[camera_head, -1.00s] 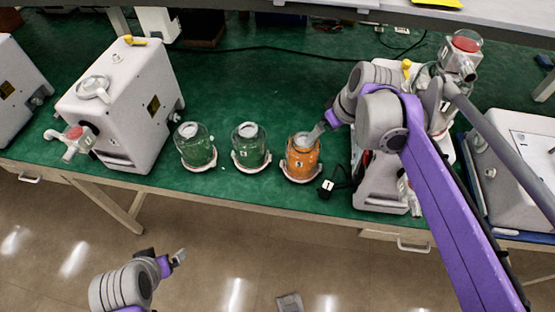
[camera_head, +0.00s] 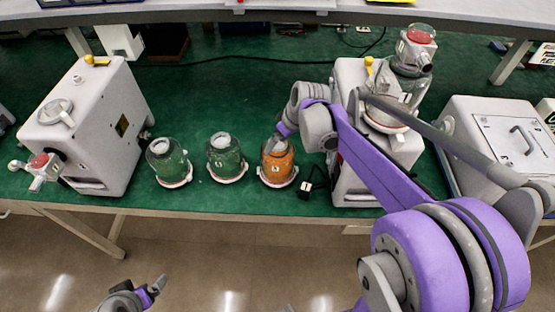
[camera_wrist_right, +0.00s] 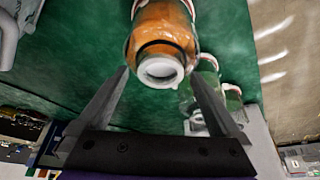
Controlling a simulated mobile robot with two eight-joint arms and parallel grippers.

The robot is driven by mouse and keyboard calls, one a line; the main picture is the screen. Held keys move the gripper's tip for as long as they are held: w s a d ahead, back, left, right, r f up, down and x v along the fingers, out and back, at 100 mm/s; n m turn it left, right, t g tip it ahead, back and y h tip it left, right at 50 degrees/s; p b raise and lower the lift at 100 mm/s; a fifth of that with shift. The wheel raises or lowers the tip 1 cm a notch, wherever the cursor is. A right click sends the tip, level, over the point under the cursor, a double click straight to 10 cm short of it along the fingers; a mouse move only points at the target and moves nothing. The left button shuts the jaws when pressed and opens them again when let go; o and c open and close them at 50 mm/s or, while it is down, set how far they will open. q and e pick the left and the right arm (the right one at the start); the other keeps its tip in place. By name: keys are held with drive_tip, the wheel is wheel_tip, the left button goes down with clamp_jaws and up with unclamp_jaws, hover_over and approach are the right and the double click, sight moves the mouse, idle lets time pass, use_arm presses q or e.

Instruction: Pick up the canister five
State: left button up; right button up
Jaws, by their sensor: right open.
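An orange canister (camera_head: 277,168) stands upright on a pale round base on the green bench, rightmost of a row of three. Number labels are too small to read surely. My right gripper (camera_head: 278,141) is at the top of the orange canister. In the right wrist view my open fingers (camera_wrist_right: 158,76) point toward the orange canister (camera_wrist_right: 163,30), one to either side of its white cap, with no clear contact. My left gripper (camera_head: 159,284) hangs low before the bench, partly cut off.
A white pump machine (camera_head: 85,125) stands left of the row. Another pump machine (camera_head: 355,130) stands close on the right, partly behind my right arm. A small black plug with a cable (camera_head: 308,186) lies between it and the orange canister. The green bench behind the canisters is mostly clear.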

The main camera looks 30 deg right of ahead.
drive_tip(key=shift+f, duration=0.3)
clamp_jaws()
idle(0.3)
